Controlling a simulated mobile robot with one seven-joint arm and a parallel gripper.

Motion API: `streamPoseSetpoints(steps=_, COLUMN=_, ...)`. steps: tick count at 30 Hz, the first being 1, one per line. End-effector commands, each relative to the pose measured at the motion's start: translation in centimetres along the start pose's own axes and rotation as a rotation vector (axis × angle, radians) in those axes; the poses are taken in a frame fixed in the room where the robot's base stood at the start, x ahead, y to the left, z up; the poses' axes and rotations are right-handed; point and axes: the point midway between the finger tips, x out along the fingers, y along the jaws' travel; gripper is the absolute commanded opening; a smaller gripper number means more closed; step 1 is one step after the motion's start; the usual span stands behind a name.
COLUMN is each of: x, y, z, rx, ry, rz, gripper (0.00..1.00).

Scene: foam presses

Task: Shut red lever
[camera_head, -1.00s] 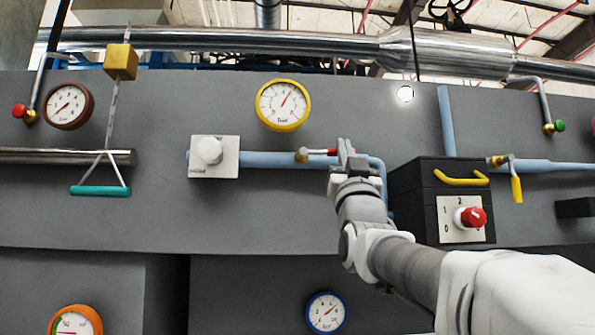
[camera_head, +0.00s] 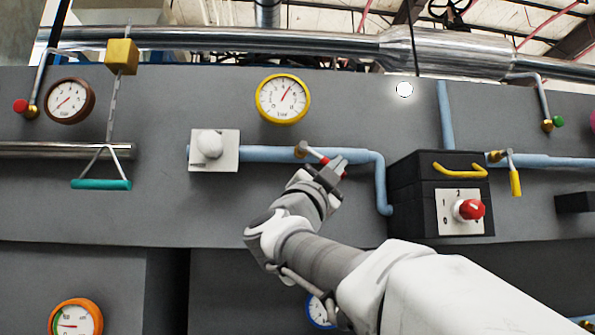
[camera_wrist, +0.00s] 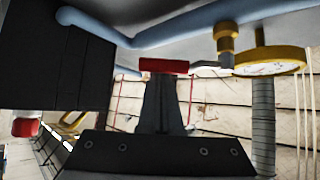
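The red lever (camera_head: 323,159) sits on the blue pipe at a brass pivot (camera_head: 301,150) and slants down to the right. My gripper (camera_head: 338,162) is at its handle. The fingers look shut together and cross the handle, with red showing on both sides. In the wrist view the red handle (camera_wrist: 164,66) lies crosswise over the tips of my gripper (camera_wrist: 164,78), in contact or very close. It is not between the fingers as far as I can see.
A yellow-rimmed gauge (camera_head: 283,99) is above the lever. A black box (camera_head: 418,200) with a yellow handle and red knob (camera_head: 471,209) stands to the right. A white valve plate (camera_head: 214,151) is to the left. Bare grey panel lies below the pipe.

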Motion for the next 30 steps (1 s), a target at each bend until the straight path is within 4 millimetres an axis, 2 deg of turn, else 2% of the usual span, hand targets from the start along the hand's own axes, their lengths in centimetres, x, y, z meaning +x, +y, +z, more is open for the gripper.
streamPoseSetpoints(steps=20, x=-3.2, y=-1.6, z=3.0, rx=0.404, ry=-0.008, rz=0.476, gripper=0.0)
streamPoseSetpoints(steps=30, x=-4.1, y=-2.1, z=3.6, rx=0.408, ry=-0.006, rz=0.483, gripper=0.0)
